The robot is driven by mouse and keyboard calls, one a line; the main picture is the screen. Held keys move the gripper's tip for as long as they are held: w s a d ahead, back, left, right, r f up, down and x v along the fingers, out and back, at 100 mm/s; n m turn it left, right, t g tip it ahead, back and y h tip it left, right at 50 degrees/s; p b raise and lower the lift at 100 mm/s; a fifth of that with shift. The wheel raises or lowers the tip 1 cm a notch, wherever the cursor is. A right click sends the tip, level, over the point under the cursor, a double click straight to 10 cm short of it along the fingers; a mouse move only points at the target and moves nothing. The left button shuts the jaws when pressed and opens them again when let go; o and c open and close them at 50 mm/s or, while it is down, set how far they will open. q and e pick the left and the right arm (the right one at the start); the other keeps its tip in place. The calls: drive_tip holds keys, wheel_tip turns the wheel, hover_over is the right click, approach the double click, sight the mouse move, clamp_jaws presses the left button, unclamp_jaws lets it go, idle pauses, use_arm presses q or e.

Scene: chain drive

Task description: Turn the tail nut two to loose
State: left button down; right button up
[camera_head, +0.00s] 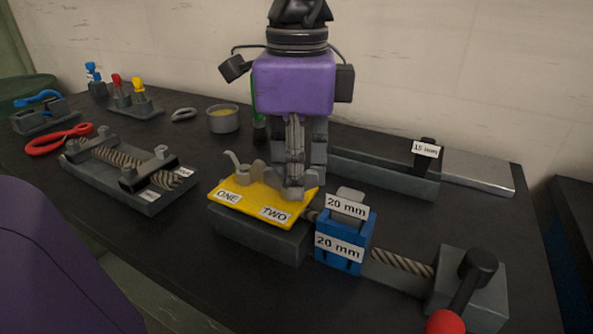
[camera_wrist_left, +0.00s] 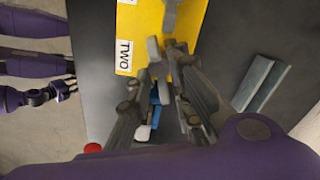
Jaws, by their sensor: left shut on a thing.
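A yellow plate (camera_head: 249,202) labelled ONE and TWO lies on a dark block; it also shows in the wrist view (camera_wrist_left: 150,20). A grey lever-like nut (camera_head: 241,174) stands beside the ONE label; its grey part shows at the top of the wrist view. My left gripper (camera_head: 294,190) points down at the TWO end of the plate, its fingers closed around tail nut two, which they mostly hide. In the wrist view the left fingers (camera_wrist_left: 167,48) meet over the plate's edge beside the TWO label. Another purple arm with a small dark gripper (camera_wrist_left: 62,90) shows at the left of the wrist view.
A crank with a red knob (camera_head: 444,322) is at the front right.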

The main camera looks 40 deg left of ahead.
use_arm(q)
drive_tip(key=shift+s+f, duration=0.15)
drive_tip(key=shift+f, duration=0.05)
drive_tip(key=c, duration=2)
unclamp_jaws()
drive_tip(key=shift+c, duration=0.2)
drive_tip(key=shift+o, duration=0.9)
drive_tip(key=shift+w, duration=0.2)
drive_tip(key=shift+r, duration=0.1)
wheel_tip(320, 180, up, 12)
